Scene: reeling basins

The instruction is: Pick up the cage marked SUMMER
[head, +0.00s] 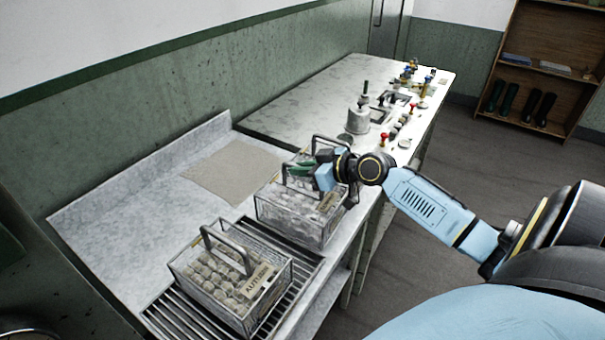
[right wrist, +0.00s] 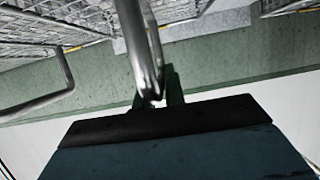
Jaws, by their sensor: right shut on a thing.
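My right gripper (head: 306,170) is shut on a metal cage handle (right wrist: 140,45), which runs between its fingers in the right wrist view. In the head view it is over a wire cage (head: 290,215) filled with pale lumps. This cage has a tag (head: 327,202) too small to read for sure. A second handle (head: 326,139) rises just behind; the gripper partly hides what it belongs to. A nearer cage (head: 212,290) has a tag that seems to read AUTUMN. I cannot tell whether the gripped cage is clear of its support. My left gripper is not in view.
The nearer cage stands on a slatted grate (head: 172,318) at the bench's front. A beige mat (head: 235,172) lies on the bench behind. Beyond, a counter (head: 300,98) carries a grey metal vessel (head: 358,120) and several valves. A shelf with boots (head: 540,105) stands far right.

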